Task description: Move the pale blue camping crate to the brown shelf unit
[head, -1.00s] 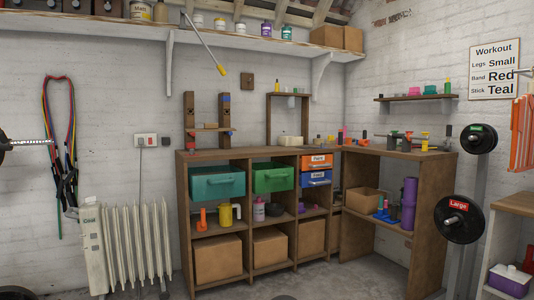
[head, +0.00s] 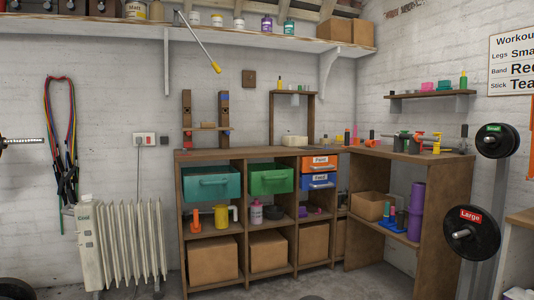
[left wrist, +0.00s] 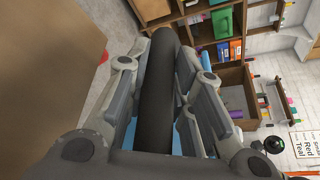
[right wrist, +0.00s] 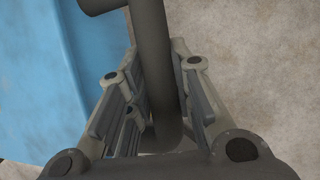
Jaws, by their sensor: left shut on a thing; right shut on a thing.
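The pale blue camping crate shows in part in the right wrist view (right wrist: 60,70) and as small blue patches in the left wrist view (left wrist: 128,138); most of it is hidden. My left gripper (left wrist: 165,78) is shut on a dark bar of the crate. My right gripper (right wrist: 153,78) is shut on a dark bent bar beside the crate's blue side. The head view shows neither gripper nor the crate. The brown shelf unit (head: 240,152) stands ahead against the white brick wall, with teal, green, orange and blue bins and cardboard boxes in its bays.
A cream radiator (head: 130,240) stands left of the shelf unit. A brown workbench (head: 440,200) joins it on the right, with weight plates (head: 471,233) on a stand beyond. In the left wrist view a large brown surface (left wrist: 50,70) is close on the left. Bare floor shows in the right wrist view.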

